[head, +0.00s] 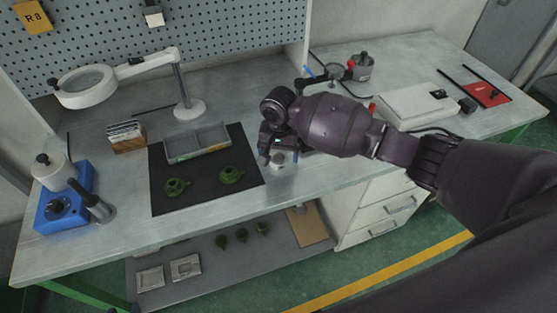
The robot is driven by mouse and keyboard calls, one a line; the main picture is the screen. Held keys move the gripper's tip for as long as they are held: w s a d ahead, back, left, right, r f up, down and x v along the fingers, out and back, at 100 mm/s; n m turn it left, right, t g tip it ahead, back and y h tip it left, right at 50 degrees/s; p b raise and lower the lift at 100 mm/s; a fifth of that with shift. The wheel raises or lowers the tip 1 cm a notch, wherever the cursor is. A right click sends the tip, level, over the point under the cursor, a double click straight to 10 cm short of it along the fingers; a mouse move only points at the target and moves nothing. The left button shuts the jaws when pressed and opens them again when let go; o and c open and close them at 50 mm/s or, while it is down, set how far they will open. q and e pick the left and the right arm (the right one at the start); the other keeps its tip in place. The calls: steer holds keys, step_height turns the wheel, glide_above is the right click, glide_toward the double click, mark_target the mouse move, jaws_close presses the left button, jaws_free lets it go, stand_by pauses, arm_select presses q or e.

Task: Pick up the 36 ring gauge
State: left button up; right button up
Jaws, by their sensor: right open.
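My right gripper (277,155) is low over the workbench, just right of the black mat, with its jaws open. A small pale metallic thing (281,160) shows under and between the fingers, partly hidden by them. It may be the ring gauge, but no number 36 can be read on it and I cannot tell if the fingers touch it. My left gripper is not in view.
The black mat (200,200) holds a grey divided tray (196,144) and two green pieces, one left (175,187), one right (231,175). A magnifier lamp (188,108) stands behind. A blue-based device (60,205) is left; a white box (412,105) is right.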

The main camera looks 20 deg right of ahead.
step_height(320, 180, down, 2)
steer(key=c, duration=1.1)
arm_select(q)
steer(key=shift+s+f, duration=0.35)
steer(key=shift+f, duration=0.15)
arm_select(e)
steer(key=shift+c, duration=0.2)
steer(key=shift+r, duration=0.1)
